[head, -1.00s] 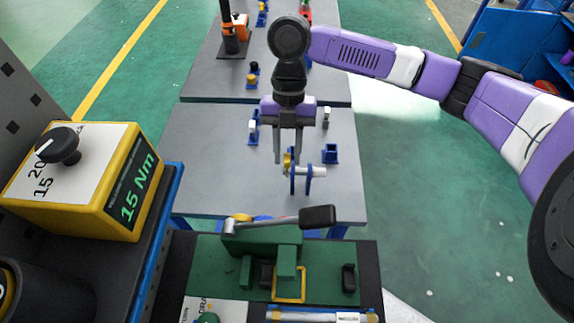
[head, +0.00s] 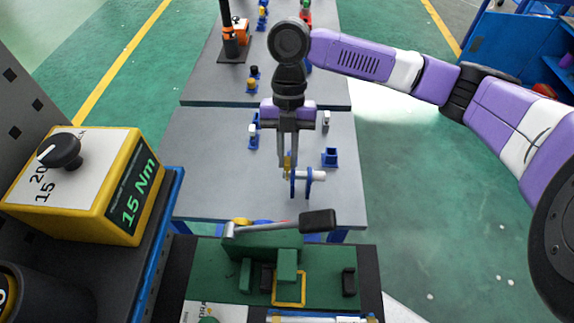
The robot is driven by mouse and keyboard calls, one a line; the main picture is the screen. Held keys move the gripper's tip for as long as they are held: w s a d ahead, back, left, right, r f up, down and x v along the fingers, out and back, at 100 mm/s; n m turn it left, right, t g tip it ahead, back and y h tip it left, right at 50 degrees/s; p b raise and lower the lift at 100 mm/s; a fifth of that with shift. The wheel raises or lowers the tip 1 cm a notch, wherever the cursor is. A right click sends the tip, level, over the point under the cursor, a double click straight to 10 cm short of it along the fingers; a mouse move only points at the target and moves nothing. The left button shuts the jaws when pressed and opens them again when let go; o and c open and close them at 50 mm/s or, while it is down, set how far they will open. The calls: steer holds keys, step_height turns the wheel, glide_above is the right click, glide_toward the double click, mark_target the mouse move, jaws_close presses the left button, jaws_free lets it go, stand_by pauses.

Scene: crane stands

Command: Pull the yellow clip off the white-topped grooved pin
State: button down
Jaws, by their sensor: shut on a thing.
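The grooved pin (head: 318,175) lies level through the two upright plates of a blue stand (head: 309,186) on the grey table, its pale end pointing right. The yellow clip (head: 287,168) is a small piece at the pin's left end, beside the left plate. My gripper (head: 287,158) reaches down from above, its fingers close together and shut on the clip. The fingers hide part of the clip, and I cannot tell whether it still sits in the pin's groove.
Small blue holders stand nearby: a white-topped one (head: 253,132) at left and an empty-looking one (head: 330,157) at right. In front are a green fixture with a black-handled lever (head: 318,220) and a yellow 15 Nm box (head: 85,185).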

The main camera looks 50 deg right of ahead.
steer(key=shift+r+p, duration=1.9)
steer(key=shift+r, duration=0.8)
